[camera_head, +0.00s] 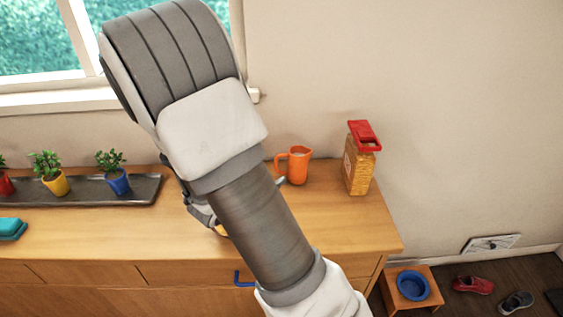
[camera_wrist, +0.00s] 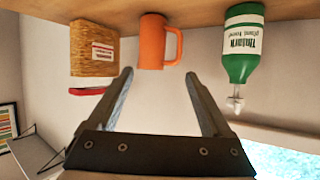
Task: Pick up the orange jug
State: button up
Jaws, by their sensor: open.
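The orange jug (camera_head: 299,165) stands upright on the wooden counter, close to the wall, with its handle on the left in the head view. In the wrist view, which is upside down, the jug (camera_wrist: 151,42) is ahead of my gripper (camera_wrist: 158,74), roughly in line with the gap between the fingers, its handle on the right. My gripper is open and empty, with both fingers apart from the jug. In the head view my arm hides most of the gripper.
A container with a red lid (camera_head: 358,160) stands right of the jug. A green bottle (camera_wrist: 242,45) stands on the jug's other side, hidden in the head view. Potted plants (camera_head: 115,180) stand on a dark tray (camera_head: 85,197) at left. The counter ends at right.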

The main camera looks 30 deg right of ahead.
aim_at(298, 163)
jog(key=shift+h, duration=0.4)
jog(key=x, duration=0.6)
jog(key=b+x, duration=0.1)
jog(key=x, duration=0.4)
jog(key=s+x, duration=0.1)
jog(key=x, duration=0.5)
jog(key=shift+w+d+f+b, duration=0.15)
jog(key=shift+d+f+b, duration=0.2)
jog(key=shift+d, duration=0.15)
grip_shut()
